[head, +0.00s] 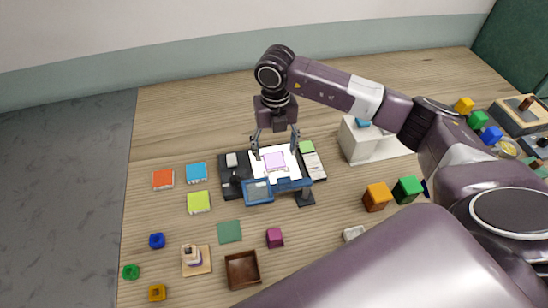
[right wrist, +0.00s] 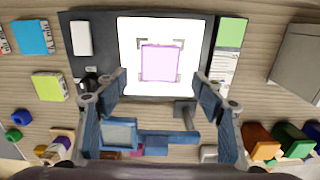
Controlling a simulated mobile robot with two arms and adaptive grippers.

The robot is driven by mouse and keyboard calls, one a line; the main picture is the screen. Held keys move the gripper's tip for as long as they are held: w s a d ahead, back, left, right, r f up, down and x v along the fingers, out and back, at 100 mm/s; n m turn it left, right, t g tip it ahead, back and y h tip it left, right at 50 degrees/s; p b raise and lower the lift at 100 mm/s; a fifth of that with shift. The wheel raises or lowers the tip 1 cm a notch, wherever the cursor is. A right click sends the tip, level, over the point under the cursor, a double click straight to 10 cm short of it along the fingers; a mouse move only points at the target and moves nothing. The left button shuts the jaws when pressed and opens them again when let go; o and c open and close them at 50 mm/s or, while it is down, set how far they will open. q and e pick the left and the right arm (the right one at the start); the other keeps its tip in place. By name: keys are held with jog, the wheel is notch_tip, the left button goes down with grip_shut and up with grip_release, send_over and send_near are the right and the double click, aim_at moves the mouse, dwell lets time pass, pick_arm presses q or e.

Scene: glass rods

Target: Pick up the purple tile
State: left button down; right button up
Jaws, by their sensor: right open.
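The purple tile (head: 274,161) is a pale lilac square lying flat on a bright white lit panel (head: 259,174) of a dark device. In the right wrist view the tile (right wrist: 160,62) sits inside dark corner marks on the white panel (right wrist: 132,84). My right gripper (head: 274,149) points down over the device and is open and empty. In the right wrist view its two fingers (right wrist: 158,90) stand apart on either side of the panel, nearer the camera than the tile. The height of the gap above the tile is hard to tell. My left gripper is not in view.
A blue framed part (head: 258,191) and a small stand (head: 305,196) are at the device's front edge. A grey-white box (head: 362,145) stands right.

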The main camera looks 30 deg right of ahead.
aim_at(274, 160)
jog(key=f, duration=0.1)
jog(key=f+p, duration=0.1)
jog(key=shift+w+f, duration=0.3)
jog(key=shift+f, duration=0.05)
jog(key=shift+d+f, duration=0.1)
jog(key=shift+f, duration=0.75)
jog(key=c, duration=0.9)
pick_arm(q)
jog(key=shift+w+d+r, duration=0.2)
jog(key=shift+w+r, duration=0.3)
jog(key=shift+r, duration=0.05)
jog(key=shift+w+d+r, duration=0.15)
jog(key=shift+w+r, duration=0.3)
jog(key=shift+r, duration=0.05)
pick_arm(e)
jog(key=shift+w, duration=0.1)
jog(key=c, duration=0.5)
